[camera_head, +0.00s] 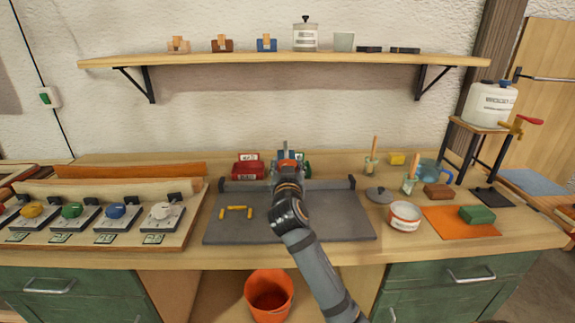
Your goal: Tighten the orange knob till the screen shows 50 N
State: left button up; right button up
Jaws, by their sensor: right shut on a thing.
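My right gripper (285,153) is at the back middle of the grey mat (330,215), in front of the red box (249,167) and the green box (304,166). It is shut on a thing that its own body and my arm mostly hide. An orange patch (288,163) shows at the gripper; I cannot tell whether it is the orange knob. Yellow, green, blue and white knobs stand at the left, with small displays in front. No screen reading is legible. My left gripper is not in view.
Yellow pieces (236,210) lie on the mat. At the right are a white bowl (404,216), a grey lid (379,195), a green block (477,214) on an orange sheet (450,228), and a jug (432,171). An orange bucket (269,295) is below the bench. A shelf (290,60) hangs above.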

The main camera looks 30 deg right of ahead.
jog(key=shift+a+f+m+g+h+b, duration=0.1)
jog(key=shift+f+m+g+h+b, duration=0.1)
jog(key=shift+m+g+h+b, duration=0.9)
jog(key=shift+r+h+b, duration=0.15)
jog(key=shift+h+b, duration=0.2)
jog(key=shift+h, duration=0.15)
jog(key=shift+r, duration=0.1)
jog(key=o, duration=1.2)
